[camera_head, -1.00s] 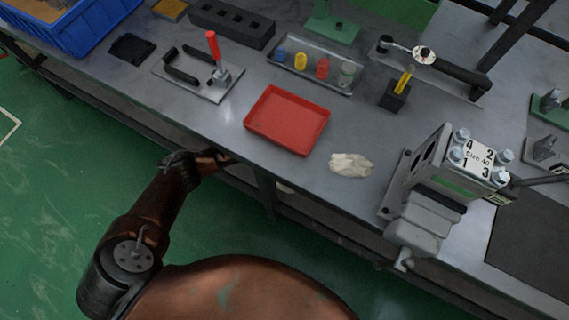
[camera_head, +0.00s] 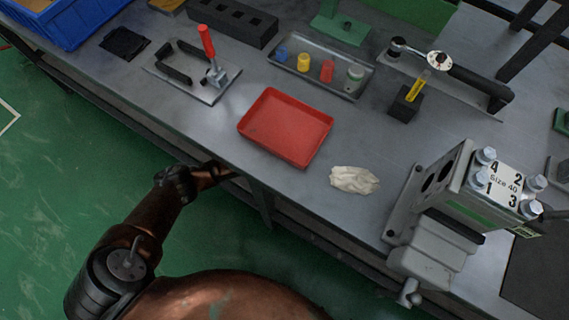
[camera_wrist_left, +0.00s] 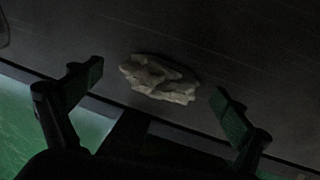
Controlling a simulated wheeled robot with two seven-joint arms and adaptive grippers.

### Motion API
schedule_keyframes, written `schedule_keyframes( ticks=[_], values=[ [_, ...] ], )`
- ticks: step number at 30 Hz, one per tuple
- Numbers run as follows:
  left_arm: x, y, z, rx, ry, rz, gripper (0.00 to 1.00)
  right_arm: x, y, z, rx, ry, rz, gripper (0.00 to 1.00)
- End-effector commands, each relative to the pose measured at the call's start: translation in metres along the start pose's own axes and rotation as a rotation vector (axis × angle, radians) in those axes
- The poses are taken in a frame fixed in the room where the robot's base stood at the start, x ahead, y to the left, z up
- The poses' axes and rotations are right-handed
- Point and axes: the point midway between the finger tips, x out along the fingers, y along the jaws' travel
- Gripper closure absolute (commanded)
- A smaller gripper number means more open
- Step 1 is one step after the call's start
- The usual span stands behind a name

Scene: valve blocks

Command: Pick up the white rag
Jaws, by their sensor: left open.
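The white rag (camera_head: 354,180) lies crumpled on the grey table near its front edge, between the red tray and the valve block. My left gripper (camera_head: 222,174) is at the table's front edge, left of the rag and apart from it. In the left wrist view the rag (camera_wrist_left: 160,79) lies ahead, framed between the two spread fingers of my open, empty gripper (camera_wrist_left: 157,86). The fingers do not appear to touch it. My right gripper is not in view.
A red tray (camera_head: 286,127) sits left of the rag. A valve block (camera_head: 470,190) on a vise stands close on its right. A metal tray with small coloured parts (camera_head: 320,68) and a red-handled clamp (camera_head: 207,60) are farther back. Bare tabletop surrounds the rag.

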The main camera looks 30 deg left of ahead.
Motion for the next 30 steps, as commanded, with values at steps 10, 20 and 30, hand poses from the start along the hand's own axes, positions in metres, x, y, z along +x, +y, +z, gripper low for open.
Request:
schedule_keyframes(
  ticks=[10,20,30],
  values=[
    [-0.0002,0.0002,0.0000,0.000,0.000,0.000,0.24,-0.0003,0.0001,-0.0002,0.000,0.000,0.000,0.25],
    [0.0000,0.0001,-0.0001,0.000,0.001,0.000,0.47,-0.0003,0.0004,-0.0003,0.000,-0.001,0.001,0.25],
    [-0.0019,0.0007,0.0001,0.000,0.000,0.001,0.48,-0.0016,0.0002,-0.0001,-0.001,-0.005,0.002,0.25]
  ],
)
